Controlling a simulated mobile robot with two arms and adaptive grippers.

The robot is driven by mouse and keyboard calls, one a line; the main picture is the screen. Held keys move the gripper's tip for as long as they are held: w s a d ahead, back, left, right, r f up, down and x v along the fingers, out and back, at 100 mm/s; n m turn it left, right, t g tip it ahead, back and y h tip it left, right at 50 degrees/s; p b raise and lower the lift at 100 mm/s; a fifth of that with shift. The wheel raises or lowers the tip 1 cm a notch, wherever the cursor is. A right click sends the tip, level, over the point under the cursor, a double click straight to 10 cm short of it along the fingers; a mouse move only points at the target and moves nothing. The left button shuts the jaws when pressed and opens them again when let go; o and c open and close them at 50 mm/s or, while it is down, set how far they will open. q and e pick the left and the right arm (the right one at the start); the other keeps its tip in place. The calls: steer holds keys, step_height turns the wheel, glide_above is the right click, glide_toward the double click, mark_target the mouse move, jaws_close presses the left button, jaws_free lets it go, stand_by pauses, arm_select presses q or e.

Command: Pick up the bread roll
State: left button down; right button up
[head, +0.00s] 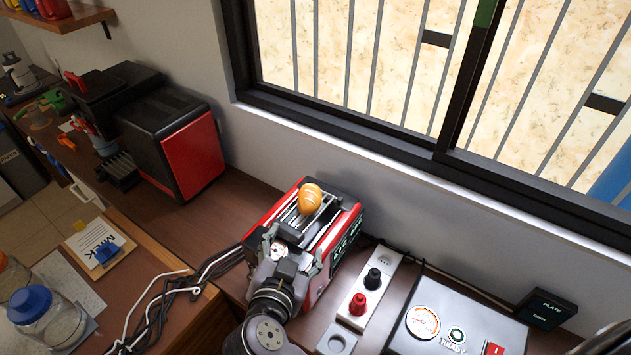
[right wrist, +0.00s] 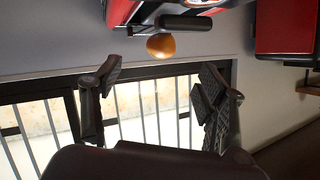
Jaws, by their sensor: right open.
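The bread roll (head: 311,199) is orange-brown with pale score marks. It sits on top of the red and black toaster (head: 348,222), over its slots near the far end. My right gripper (head: 293,245) is above the near part of the toaster, short of the roll. It is open and empty. In the right wrist view the roll (right wrist: 161,46) lies beyond and between the spread fingers (right wrist: 162,72), apart from them. My left gripper is not in view.
A black and red appliance (head: 172,140) stands at the left. A power strip (head: 368,290) with black and red plugs and a panel with a gauge (head: 423,322) are right of the toaster. Cables (head: 190,285) and a glass jar (head: 48,315) are at the lower left. The barred window is behind.

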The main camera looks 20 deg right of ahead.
steer(key=r, duration=0.1)
steer(key=b, duration=0.1)
glide_toward(311, 198)
steer(key=w+f, duration=0.1)
steer(key=w+d+f, duration=0.1)
steer(key=f, duration=0.1)
steer(key=shift+m, duration=0.3)
steer(key=b+x, duration=0.1)
steer(key=x, duration=0.3)
steer(key=shift+w+d, duration=0.15)
steer(key=shift+w, duration=0.15)
steer(key=b+x, duration=0.1)
steer(key=x, duration=0.4)
steer(key=shift+r, duration=0.1)
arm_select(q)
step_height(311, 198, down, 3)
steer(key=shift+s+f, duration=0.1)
arm_select(e)
steer(key=shift+r, duration=0.1)
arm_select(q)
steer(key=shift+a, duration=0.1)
arm_select(e)
steer(key=shift+c, duration=0.3)
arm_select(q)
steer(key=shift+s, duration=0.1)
arm_select(e)
steer(key=c, duration=1.3)
